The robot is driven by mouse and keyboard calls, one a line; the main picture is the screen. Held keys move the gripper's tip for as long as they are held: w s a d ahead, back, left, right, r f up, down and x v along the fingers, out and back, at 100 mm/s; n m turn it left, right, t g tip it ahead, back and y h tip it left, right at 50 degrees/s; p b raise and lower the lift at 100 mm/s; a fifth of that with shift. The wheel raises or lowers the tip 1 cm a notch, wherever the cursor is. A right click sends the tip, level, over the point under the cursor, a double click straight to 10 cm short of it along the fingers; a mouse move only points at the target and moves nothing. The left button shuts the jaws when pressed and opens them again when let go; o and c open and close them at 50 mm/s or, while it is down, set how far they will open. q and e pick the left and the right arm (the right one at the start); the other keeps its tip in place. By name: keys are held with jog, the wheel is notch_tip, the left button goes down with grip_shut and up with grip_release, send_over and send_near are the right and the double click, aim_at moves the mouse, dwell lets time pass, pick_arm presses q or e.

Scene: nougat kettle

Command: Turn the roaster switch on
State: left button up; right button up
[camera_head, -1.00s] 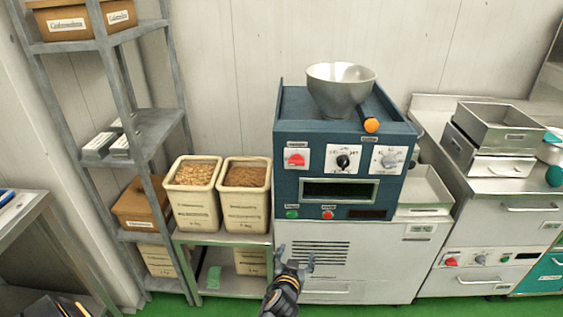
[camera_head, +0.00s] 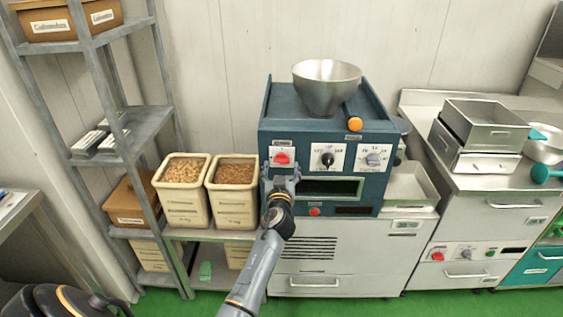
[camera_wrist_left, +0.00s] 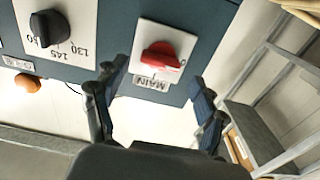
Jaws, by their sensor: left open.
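The roaster (camera_head: 335,220) is a blue control box with a metal funnel on top. Its red main switch (camera_head: 281,158) sits on a white plate at the upper left of the front panel. In the left wrist view the red knob (camera_wrist_left: 160,55) lies ahead of and between the fingers, with the label MAIN beside it. My left gripper (camera_head: 282,172) is just below the switch in the head view. It also shows in the left wrist view (camera_wrist_left: 156,100), open with nothing between its fingers. I cannot tell whether it touches the knob. My right gripper is not in view.
A black dial (camera_head: 328,159) and a grey dial (camera_head: 373,159) sit right of the switch. A red button (camera_head: 315,211) is lower on the panel. An orange-ended handle (camera_head: 354,124) sticks out above. Two bins (camera_head: 182,190) stand left, beside a metal shelf (camera_head: 150,120).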

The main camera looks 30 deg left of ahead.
aim_at(282, 160)
pick_arm(q)
jog(key=shift+x, duration=1.45)
jog(key=c, duration=1.2)
jog(key=shift+o, duration=0.2)
